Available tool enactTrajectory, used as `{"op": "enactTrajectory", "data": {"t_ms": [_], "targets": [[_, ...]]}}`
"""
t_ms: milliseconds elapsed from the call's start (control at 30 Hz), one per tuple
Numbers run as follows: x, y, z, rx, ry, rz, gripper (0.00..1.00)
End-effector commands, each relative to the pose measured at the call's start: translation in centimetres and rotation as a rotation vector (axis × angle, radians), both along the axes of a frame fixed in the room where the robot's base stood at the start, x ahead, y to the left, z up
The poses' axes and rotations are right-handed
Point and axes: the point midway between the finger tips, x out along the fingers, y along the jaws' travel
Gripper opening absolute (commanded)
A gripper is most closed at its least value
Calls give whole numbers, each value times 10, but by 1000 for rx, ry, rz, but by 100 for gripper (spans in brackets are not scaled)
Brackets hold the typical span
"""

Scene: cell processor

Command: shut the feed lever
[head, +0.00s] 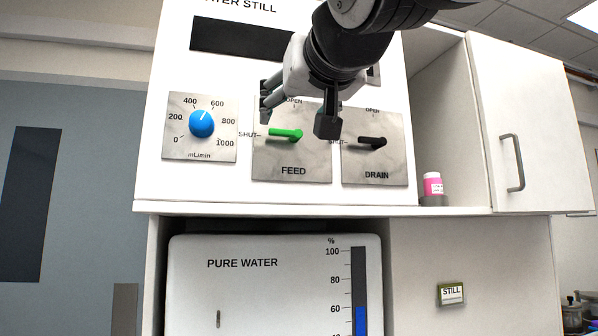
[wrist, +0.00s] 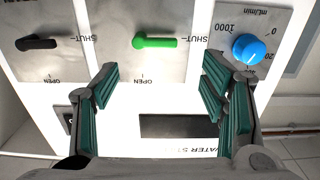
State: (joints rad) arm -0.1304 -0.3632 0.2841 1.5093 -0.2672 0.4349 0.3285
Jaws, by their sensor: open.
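The feed lever (head: 284,134) is a green handle on a marbled plate marked FEED. It lies level, its free end pointing left at the SHUT mark; OPEN is above. In the wrist view, which is upside down, the green feed lever (wrist: 156,42) lies level and points right at SHUT. My gripper (wrist: 160,84) is open and empty, its fingers spread wide on either side of the feed plate's OPEN side, apart from the lever. In the head view my gripper is in front of the panel, above the feed lever, and partly hides the plate's top.
The black drain lever (head: 371,142) is right of the feed plate, also pointing at SHUT. The blue flow knob (head: 202,123) is to its left. A pink-labelled bottle (head: 433,185) stands on the shelf at right. Below is a pure water tank (head: 260,290).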

Motion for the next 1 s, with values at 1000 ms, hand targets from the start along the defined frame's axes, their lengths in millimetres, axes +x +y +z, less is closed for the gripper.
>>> {"op": "enactTrajectory", "data": {"t_ms": [1000], "targets": [[-23, -25, -37, -31, 79, -40, 66]]}}
